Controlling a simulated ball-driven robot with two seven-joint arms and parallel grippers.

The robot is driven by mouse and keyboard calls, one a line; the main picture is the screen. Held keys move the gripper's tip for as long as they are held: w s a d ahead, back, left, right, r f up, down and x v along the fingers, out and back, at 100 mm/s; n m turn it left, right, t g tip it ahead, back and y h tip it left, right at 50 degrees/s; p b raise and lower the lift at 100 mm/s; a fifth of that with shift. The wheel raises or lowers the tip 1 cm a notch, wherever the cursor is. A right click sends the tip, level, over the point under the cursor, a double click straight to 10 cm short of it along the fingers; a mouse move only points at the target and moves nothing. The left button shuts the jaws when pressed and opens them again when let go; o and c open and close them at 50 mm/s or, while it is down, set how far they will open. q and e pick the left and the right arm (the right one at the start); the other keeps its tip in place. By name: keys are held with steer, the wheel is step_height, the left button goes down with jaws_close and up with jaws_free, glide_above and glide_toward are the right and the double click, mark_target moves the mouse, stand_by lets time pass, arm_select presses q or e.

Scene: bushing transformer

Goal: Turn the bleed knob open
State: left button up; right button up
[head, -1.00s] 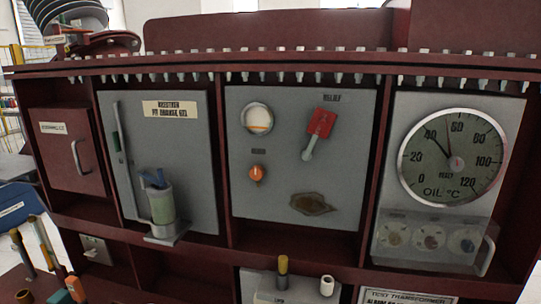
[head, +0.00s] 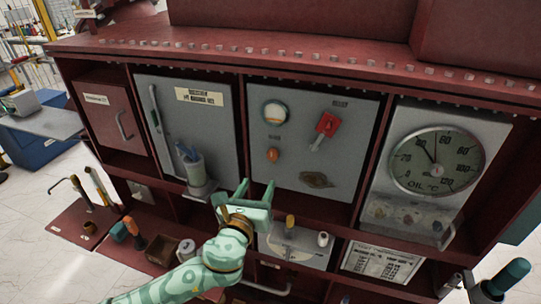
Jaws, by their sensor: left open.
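The bleed knob (head: 273,155) is a small orange knob on the grey middle panel (head: 345,110), below a round sight glass (head: 275,112). My left gripper (head: 257,190), pale green, is in front of the panel's lower left edge, below and a little left of the knob. Its two fingers point up and stand apart with nothing between them. It appears apart from the knob. My right gripper cannot be made out; a dark green-tipped part shows at the lower right corner.
A red relief lever (head: 327,124) is right of the knob, with a brown plate (head: 317,180) below it. A cup with blue items (head: 192,165) stands left of my gripper. The oil gauge (head: 437,160) is at right. A lower shelf holds yellow and white posts (head: 291,222).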

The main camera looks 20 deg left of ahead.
mark_target(272, 157)
arm_select(q)
steer(key=w, duration=1.2)
steer(key=shift+w, duration=0.15)
steer(key=c, duration=1)
